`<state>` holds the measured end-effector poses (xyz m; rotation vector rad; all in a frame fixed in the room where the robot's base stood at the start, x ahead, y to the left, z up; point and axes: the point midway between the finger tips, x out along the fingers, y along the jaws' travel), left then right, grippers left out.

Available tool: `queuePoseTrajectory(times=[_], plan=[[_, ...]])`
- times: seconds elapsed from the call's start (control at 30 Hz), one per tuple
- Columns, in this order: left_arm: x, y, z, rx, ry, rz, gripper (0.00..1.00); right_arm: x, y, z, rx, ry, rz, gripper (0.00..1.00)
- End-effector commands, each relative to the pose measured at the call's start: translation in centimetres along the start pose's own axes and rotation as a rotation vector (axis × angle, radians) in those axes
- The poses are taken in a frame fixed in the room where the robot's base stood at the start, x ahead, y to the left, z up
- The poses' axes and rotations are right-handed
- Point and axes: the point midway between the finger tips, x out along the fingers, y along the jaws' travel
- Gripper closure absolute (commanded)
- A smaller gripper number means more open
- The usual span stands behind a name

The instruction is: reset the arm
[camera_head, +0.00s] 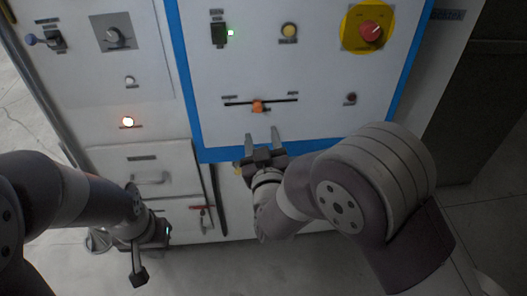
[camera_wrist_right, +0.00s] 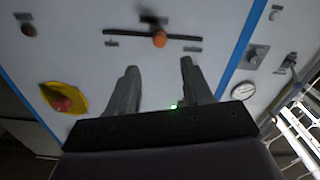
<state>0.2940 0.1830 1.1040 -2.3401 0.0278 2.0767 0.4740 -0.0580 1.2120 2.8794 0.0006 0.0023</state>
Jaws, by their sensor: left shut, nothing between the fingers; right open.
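My right gripper (camera_head: 262,134) is open and empty in front of the blue-framed panel (camera_head: 330,75). Its fingers point up toward the slider's orange knob (camera_head: 258,106), with a gap in the picture. In the right wrist view, the two spread fingers (camera_wrist_right: 158,66) have nothing between them, and the orange knob (camera_wrist_right: 159,39) shows beyond them. My left gripper (camera_head: 139,276) is shut and empty, low at the left, pointing down over the floor. My left arm crosses the lower left of the head view.
A drawer handle (camera_head: 149,181) and a red-handled valve (camera_head: 201,208) are near my left gripper. Open floor (camera_head: 270,270) lies below.

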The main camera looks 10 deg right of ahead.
Motion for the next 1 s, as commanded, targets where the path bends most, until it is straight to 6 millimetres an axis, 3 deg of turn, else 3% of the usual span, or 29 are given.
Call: queuePoseTrajectory(times=[0.2, 0.67, 0.77, 0.83, 0.9, 1.0], plan=[[0.7, 0.0, 0.1, 0.000, 0.000, 0.000, 1.00, -2.4, 0.0, 0.0, 0.000, 0.000, -0.001, 0.50], [0.6, 0.0, 0.1, 0.000, 0.000, 0.000, 1.00, -2.4, 0.0, 0.0, 0.006, -0.002, 0.000, 0.50], [0.6, 0.0, 0.1, 0.000, 0.000, 0.000, 1.00, -2.6, -1.3, 2.1, 0.048, -0.102, -0.064, 0.50], [0.6, 0.0, 0.1, 0.000, 0.000, 0.000, 1.00, -4.0, -3.8, 5.3, 0.080, -0.279, -0.190, 0.50], [0.6, 0.0, 0.1, 0.000, 0.000, 0.000, 1.00, -6.5, -5.8, 8.4, 0.108, -0.519, -0.331, 0.50], [0.6, 0.0, 0.1, 0.000, 0.000, 0.000, 1.00, -11.2, -4.6, 12.3, 0.117, -0.903, -0.430, 0.50]])
